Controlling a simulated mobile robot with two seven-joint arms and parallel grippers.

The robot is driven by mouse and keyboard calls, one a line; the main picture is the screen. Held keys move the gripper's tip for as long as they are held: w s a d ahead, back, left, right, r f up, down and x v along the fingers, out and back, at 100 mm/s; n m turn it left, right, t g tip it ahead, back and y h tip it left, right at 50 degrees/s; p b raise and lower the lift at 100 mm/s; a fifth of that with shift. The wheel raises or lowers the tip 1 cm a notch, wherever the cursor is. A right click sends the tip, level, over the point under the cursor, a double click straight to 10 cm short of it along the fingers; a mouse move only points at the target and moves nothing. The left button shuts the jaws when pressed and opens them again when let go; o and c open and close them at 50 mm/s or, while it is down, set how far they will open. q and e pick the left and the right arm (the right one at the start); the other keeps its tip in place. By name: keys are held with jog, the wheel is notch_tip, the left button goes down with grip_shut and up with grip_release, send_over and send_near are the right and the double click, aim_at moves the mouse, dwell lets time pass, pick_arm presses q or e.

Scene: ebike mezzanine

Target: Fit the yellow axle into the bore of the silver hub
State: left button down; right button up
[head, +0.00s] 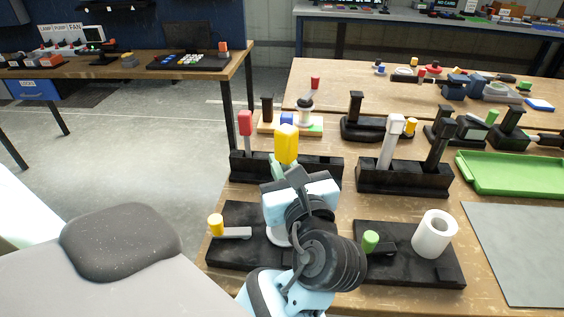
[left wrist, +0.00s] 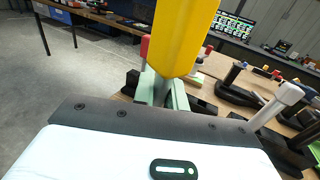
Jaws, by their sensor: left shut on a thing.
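The yellow axle (head: 287,143) stands upright above my left gripper (head: 287,172), which is shut on it. In the left wrist view, the axle's yellow part (left wrist: 182,38) fills the top middle, with a grey shaft between the green fingers of the left gripper (left wrist: 162,95). The axle's lower end is hidden. The silver hub (head: 434,234) looks like a pale cylinder with an open round bore on top. It stands on a black plate at the lower right, clear of the gripper. My right gripper does not show.
A black rack (head: 328,172) with a red-topped piece (head: 246,123) stands behind the gripper. Another rack (head: 405,180) holds a white-handled piece (head: 391,141) and a black one. A black plate with a yellow knob (head: 215,225) lies left; a green knob (head: 370,241) is near the hub. A green tray (head: 510,190) lies right.

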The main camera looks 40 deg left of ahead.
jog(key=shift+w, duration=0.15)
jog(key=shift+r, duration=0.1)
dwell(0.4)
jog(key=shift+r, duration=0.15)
pick_arm(q)
jog(key=shift+p, duration=0.5)
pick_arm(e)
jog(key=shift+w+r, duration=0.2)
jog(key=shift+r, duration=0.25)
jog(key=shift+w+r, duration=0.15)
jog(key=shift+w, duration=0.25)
pick_arm(q)
jog(key=shift+p, duration=0.5)
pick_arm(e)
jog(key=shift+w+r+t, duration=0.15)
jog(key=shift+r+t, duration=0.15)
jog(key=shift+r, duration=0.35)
pick_arm(q)
jog(key=shift+f, duration=0.15)
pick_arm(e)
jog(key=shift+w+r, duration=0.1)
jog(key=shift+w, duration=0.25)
pick_arm(q)
jog(key=shift+f, duration=0.45)
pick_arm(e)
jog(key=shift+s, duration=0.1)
